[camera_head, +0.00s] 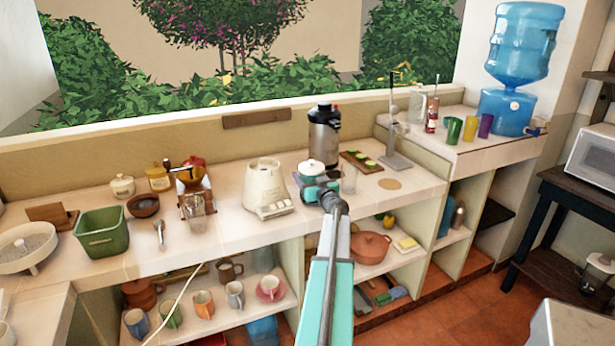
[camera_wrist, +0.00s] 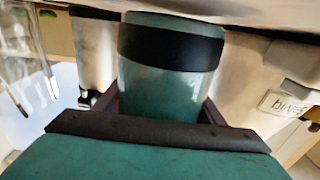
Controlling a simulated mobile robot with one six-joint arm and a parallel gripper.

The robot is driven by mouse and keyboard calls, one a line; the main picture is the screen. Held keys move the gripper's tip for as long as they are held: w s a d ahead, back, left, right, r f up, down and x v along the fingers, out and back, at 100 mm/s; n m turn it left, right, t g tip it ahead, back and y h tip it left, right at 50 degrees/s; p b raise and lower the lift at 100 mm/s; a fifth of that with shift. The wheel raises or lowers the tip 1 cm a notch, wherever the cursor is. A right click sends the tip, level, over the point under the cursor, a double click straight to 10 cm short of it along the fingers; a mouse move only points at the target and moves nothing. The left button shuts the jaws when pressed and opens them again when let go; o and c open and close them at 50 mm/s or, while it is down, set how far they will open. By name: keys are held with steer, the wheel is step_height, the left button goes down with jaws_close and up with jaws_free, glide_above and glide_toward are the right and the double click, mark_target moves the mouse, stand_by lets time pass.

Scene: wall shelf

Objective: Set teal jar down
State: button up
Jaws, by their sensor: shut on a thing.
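The teal jar (camera_wrist: 165,85) fills the middle of the wrist view; it is glossy teal with a broad black band near its upper end in the picture. My gripper (camera_wrist: 160,112) is shut on it, with dark jaws at both sides of the jar. In the head view my gripper (camera_head: 322,188) is over the long counter (camera_head: 225,225), just right of the white blender base. The jar is hard to make out there, against my teal gripper. I cannot tell whether the jar touches the counter.
The white appliance (camera_head: 265,188) stands close left, a steel dispenser (camera_head: 323,138) behind, and a clear glass (camera_head: 349,178) close right. A white-lidded pot (camera_head: 311,169) is just behind my gripper. Free counter lies around the tan coaster (camera_head: 390,184).

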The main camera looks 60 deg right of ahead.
step_height(320, 180, down, 2)
steer(key=shift+a, duration=0.1)
steer(key=o, duration=1.6)
steer(key=shift+s, duration=0.1)
steer(key=shift+f, duration=0.35)
steer(key=shift+s+a+r+b, duration=0.45)
steer(key=shift+s+a, duration=0.1)
steer(key=shift+s, duration=0.25)
steer(key=shift+r+b+v, duration=0.3)
steer(key=shift+b+v, duration=0.3)
steer(key=shift+v, duration=1.35)
steer(key=shift+r+b+v, duration=0.3)
steer(key=shift+b+v, duration=0.3)
steer(key=shift+v, duration=1.35)
steer(key=shift+r+b+v, duration=0.3)
steer(key=shift+b+v, duration=0.3)
steer(key=shift+v, duration=1.35)
steer(key=shift+s, duration=0.1)
